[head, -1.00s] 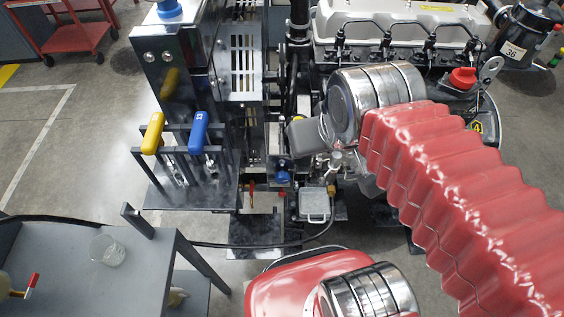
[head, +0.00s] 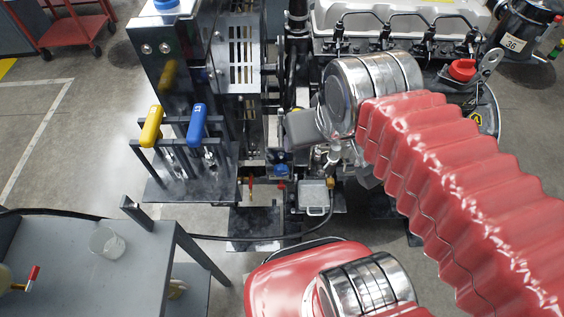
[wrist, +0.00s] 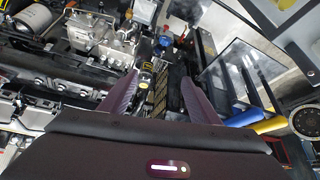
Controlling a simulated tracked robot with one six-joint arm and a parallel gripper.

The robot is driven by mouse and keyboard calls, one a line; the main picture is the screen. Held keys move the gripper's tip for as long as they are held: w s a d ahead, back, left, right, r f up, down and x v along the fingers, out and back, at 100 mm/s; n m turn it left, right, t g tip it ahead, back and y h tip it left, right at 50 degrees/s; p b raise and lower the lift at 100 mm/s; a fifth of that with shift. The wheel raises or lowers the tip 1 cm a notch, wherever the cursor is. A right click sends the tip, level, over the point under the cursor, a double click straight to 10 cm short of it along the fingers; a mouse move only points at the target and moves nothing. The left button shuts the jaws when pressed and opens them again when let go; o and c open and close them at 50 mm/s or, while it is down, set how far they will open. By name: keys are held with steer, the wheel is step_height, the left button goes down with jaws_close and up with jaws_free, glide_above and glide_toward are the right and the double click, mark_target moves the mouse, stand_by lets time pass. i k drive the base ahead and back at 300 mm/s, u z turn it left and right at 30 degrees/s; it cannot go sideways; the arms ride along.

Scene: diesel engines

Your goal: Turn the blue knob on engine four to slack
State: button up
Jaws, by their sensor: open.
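A small blue knob (head: 281,170) sits low on the engine (head: 395,20), among dark fittings just left of my arm in the head view. A small blue part (wrist: 166,41) also shows in the wrist view, beyond the fingertips; I cannot tell whether it is the same knob. No engine number or slack mark is readable. My gripper (wrist: 160,78) is open and empty in the wrist view, its two dark fingers apart over engine parts. In the head view my wrist end is above and slightly right of the blue knob, not touching it; the fingers are hard to make out there.
A yellow lever (head: 152,126) and a blue lever (head: 197,124) stand on a black frame at left. A grey table (head: 60,265) with a clear cup (head: 106,242) is at lower left. A black hose (head: 250,238) crosses below. Open floor lies at far left.

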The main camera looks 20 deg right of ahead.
mark_target(281, 170)
steer(key=u, duration=2.1)
steer(key=k, duration=0.65)
steer(key=u, duration=0.7)
